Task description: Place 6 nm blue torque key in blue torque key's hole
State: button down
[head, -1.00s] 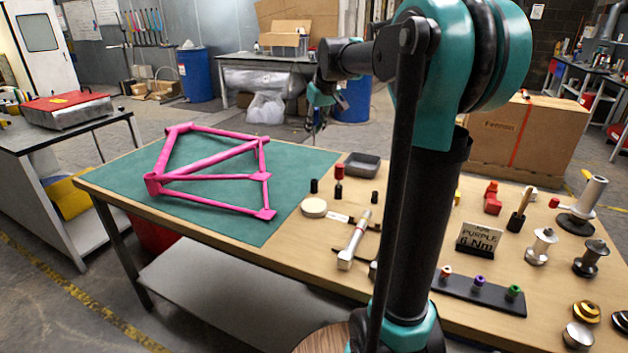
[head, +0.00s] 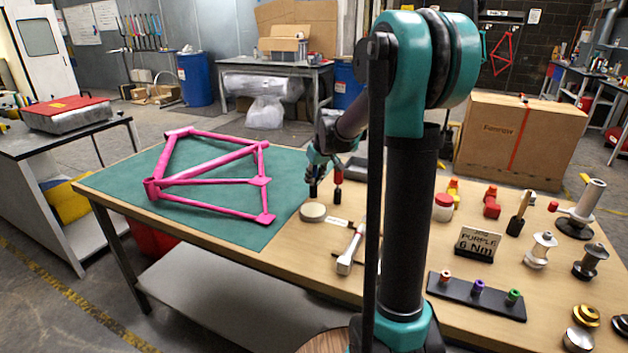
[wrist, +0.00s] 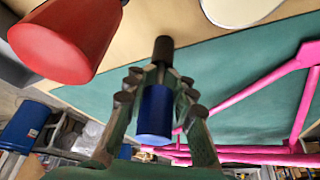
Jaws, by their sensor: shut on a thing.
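The blue torque key (wrist: 154,115) has a blue body and a dark end. My gripper (wrist: 155,95) is shut around its blue body in the wrist view, and the dark end points away from me. In the head view my gripper (head: 318,168) is low over the far side of the table, near the mat's right edge; the key's dark part shows below it. I cannot tell whether the key touches the table. The dark key rack (head: 470,302) stands at the near right with orange, purple and green keys. Its blue hole cannot be made out.
A red-topped dark item (head: 338,178) stands close beside my gripper. A round cream lid (head: 313,212) lies just in front. The pink frame (head: 205,180) rests on the green mat. A sign (head: 478,242) reading "PURPLE 6 Nm" stands behind the rack.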

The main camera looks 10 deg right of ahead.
jog(key=shift+s+f, duration=0.1)
jog(key=shift+f, duration=0.2)
jog(key=shift+s+f, duration=0.1)
jog(key=c, duration=1.3)
grip_release()
jog(key=shift+f, duration=0.1)
jog(key=shift+r, duration=0.6)
jog(key=v, duration=1.1)
jog(key=shift+r, duration=0.25)
